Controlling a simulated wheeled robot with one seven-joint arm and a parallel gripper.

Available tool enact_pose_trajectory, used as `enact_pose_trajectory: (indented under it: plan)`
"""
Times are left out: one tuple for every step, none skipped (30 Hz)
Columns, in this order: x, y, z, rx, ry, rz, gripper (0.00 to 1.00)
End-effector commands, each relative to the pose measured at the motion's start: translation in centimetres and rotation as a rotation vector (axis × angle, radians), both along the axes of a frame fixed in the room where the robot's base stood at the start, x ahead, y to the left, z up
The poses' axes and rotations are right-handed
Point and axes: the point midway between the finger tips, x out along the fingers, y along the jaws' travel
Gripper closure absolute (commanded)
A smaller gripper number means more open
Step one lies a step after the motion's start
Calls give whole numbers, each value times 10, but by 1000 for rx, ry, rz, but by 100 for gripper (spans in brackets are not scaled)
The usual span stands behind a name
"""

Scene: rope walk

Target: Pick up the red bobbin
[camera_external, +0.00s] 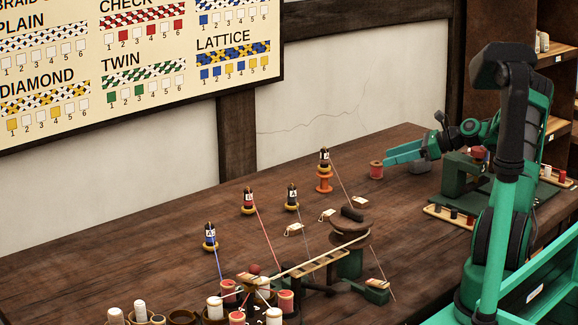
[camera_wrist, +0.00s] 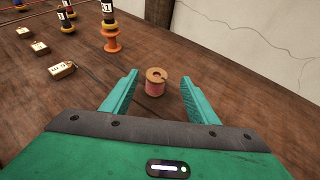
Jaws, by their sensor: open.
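A red bobbin (camera_external: 376,170) with pale wooden ends stands upright on the brown table, toward its back right. In the wrist view the same bobbin (camera_wrist: 155,82) shows its wooden top with a dark hole and faded red thread below. My gripper (camera_external: 392,162) reaches in from the right, low over the table, with its green fingertips close to the bobbin. In the wrist view my gripper (camera_wrist: 160,95) is open and empty, one finger on each side, and the bobbin lies just past the fingertips, roughly centred in the gap.
An orange stand with a dark-labelled bobbin (camera_external: 324,172) is left of the red bobbin. Other red and white bobbins (camera_external: 286,301) stand at the front. The wall is behind.

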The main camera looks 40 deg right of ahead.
Motion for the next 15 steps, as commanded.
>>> enact_pose_trajectory:
  plan:
    - [4, 4, -2, -1, 1, 2, 46]
    - [6, 5, -4, -1, 1, 2, 46]
    - [7, 6, -5, -1, 2, 2, 46]
    - [9, 7, -6, -1, 2, 2, 46]
    - [10, 8, -7, -1, 2, 2, 46]
    - [11, 10, -9, -1, 2, 2, 46]
    - [13, 12, -10, -1, 2, 3, 46]
    - [15, 14, -12, -1, 2, 3, 46]
    - [18, 17, -15, -1, 2, 3, 46]
    - [21, 19, -17, -1, 2, 4, 46]
    - [24, 22, -20, -1, 3, 5, 46]
    - [28, 26, -23, -1, 1, 4, 46]
    - [31, 27, -24, -2, 1, 4, 46]
    - [35, 30, -26, -2, 2, 4, 46]
    - [38, 32, -28, -3, 3, 4, 46]
